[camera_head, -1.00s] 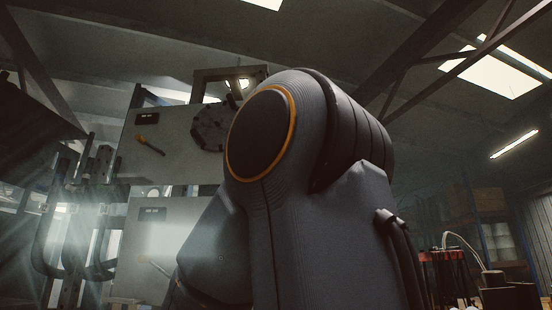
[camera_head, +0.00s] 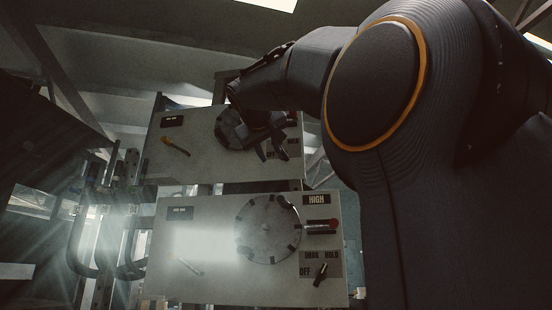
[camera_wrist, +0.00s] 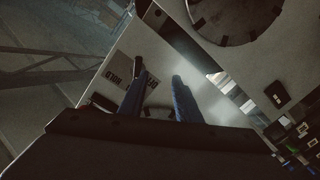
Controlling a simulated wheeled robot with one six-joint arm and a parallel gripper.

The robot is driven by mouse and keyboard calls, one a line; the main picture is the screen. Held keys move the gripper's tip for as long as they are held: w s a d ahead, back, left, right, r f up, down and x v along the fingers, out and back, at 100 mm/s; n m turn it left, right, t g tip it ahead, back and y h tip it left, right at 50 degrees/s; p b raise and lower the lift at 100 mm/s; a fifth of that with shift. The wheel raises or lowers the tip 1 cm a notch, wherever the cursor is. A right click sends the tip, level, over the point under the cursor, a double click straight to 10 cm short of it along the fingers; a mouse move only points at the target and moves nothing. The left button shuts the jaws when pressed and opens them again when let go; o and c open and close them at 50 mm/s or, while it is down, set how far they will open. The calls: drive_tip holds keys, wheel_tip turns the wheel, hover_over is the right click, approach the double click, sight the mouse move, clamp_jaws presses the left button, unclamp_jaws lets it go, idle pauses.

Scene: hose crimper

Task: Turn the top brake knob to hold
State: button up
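The top brake knob, a small black bar, shows in the wrist view (camera_wrist: 138,67) beside its printed plate (camera_wrist: 114,70), where HOLD and OFF are legible. The plate belongs to the upper grey panel (camera_head: 200,150). My gripper (camera_head: 270,152) is in front of this panel in the head view, below its dark disc (camera_head: 228,128), and partly covers the plate. In the wrist view my gripper (camera_wrist: 160,77) is open, its two bluish fingers apart with nothing between them. The left fingertip appears close to the knob; I cannot tell whether they touch.
A lower panel (camera_head: 210,285) carries a similar disc (camera_head: 268,230), a HIGH label (camera_head: 317,199), a red-ended lever (camera_head: 322,224) and its own black knob (camera_head: 320,274). The upper panel has a yellow-ended lever (camera_head: 175,146). Dark pipes (camera_head: 90,235) stand at the left.

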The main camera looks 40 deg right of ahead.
sight(281, 148)
wheel_tip(281, 148, up, 4)
drive_tip(key=s+f+h, duration=0.1)
drive_tip(key=s, duration=0.2)
drive_tip(key=shift+m, duration=0.3)
drive_tip(key=p+x, duration=0.1)
drive_tip(key=x, duration=0.3)
drive_tip(key=p+x, duration=0.2)
drive_tip(key=x, duration=0.2)
drive_tip(key=shift+d+r+p, duration=0.2)
drive_tip(key=shift+r+p, duration=0.05)
drive_tip(key=shift+p, duration=0.05)
clamp_jaws()
